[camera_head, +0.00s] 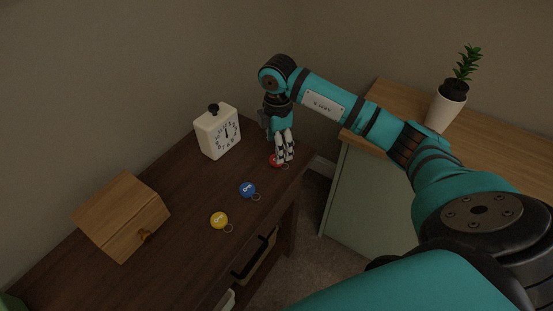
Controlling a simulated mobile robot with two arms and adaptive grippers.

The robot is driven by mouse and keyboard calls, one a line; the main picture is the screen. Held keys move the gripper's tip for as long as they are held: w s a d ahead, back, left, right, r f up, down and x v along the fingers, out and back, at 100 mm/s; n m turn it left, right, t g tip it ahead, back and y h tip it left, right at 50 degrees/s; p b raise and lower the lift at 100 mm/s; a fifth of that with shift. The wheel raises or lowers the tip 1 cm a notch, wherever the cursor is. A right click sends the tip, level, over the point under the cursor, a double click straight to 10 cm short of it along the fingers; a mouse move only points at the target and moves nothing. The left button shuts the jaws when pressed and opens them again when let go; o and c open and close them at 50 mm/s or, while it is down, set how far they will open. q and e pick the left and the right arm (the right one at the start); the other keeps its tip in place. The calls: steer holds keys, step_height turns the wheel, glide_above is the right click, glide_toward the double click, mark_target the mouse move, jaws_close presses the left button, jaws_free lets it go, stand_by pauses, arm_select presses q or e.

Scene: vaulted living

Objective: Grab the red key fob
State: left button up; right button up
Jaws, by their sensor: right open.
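The red key fob (273,162) lies on the dark wooden cabinet top, near its far right corner, with its metal ring to its right. My right gripper (286,156) is open and points down at the red fob, covering part of it. I cannot tell whether the fingertips touch the fob. A blue key fob (247,189) and a yellow key fob (219,220) lie on the same top, nearer to me. My left gripper is not in view.
A white clock (218,132) stands left of my right gripper. A wooden box (122,216) sits at the left on the cabinet top (187,188). A potted plant (447,105) stands on a lighter wooden-topped unit (387,99) at the right.

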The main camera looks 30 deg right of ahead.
step_height(320, 180, down, 5)
steer(key=shift+w+a+f+p, duration=0.1)
steer(key=shift+p, duration=0.3)
steer(key=c, duration=1)
